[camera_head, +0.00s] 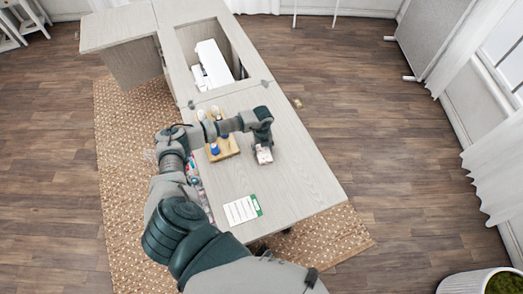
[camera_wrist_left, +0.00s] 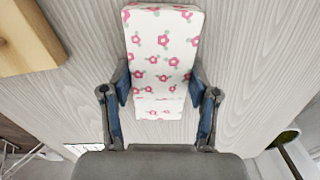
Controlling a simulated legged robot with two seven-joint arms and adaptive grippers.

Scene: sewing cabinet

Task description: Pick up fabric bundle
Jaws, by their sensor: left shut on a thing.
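The fabric bundle (camera_wrist_left: 161,48) is white with pink flowers and green leaves. It lies between the two fingers of my left gripper (camera_wrist_left: 160,90), which is shut on it with a finger against each side. In the head view the bundle (camera_head: 264,155) shows small below my left gripper (camera_head: 263,145), over the right part of the grey wooden cabinet top (camera_head: 290,168). I cannot tell whether the bundle touches the top. My right gripper is not in view.
A wooden tray (camera_head: 226,150) with spools stands left of the bundle. A white card with a green edge (camera_head: 242,210) lies nearer on the top. A white sewing machine (camera_head: 213,62) sits in the cabinet opening. The top's right side is clear.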

